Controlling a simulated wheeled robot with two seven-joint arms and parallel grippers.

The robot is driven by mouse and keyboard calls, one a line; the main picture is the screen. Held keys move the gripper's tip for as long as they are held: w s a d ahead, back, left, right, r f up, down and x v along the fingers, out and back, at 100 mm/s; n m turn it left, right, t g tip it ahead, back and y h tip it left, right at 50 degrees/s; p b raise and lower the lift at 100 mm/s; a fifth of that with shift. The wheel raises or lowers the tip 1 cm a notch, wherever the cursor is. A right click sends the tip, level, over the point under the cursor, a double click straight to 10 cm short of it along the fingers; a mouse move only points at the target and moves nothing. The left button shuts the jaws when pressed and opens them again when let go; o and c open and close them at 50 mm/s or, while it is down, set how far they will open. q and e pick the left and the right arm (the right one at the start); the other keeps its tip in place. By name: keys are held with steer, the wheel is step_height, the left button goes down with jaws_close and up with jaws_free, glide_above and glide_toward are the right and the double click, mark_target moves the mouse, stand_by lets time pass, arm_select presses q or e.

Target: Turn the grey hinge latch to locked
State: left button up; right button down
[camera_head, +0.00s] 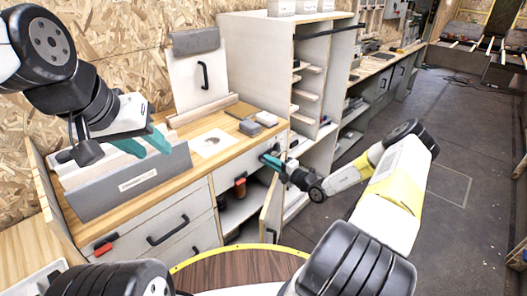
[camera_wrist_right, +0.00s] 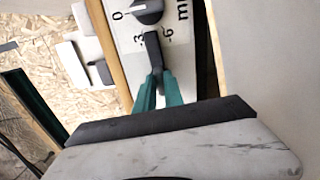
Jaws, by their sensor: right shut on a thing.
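The grey hinge latch appears in the right wrist view as a dark grey lever (camera_wrist_right: 153,50) below a round dark knob (camera_wrist_right: 148,11) on a pale panel. Whether lever and knob are one piece is unclear. My right gripper (camera_wrist_right: 159,80) has its teal fingers closed on the lever's lower end. In the head view my right gripper (camera_head: 266,160) is at the cabinet front under the worktop, and its fingertips hide most of the latch. My left gripper (camera_head: 142,145) is open and empty, above a grey box, away from the latch.
The panel has the marks 0, -3, -6 and mm. A cabinet door (camera_head: 271,212) stands ajar just below my right gripper. The grey box (camera_head: 135,183) sits on the wooden worktop (camera_head: 205,127) at left.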

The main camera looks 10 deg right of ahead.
steer(key=shift+d+f+m, duration=0.1)
steer(key=shift+m, duration=0.3)
steer(key=c, duration=1.4)
jaws_free()
steer(key=shift+c, duration=0.2)
steer(key=shift+s, duration=0.1)
steer(key=v, duration=0.7)
steer(key=shift+s+d, duration=0.2)
steer(key=shift+s, duration=0.05)
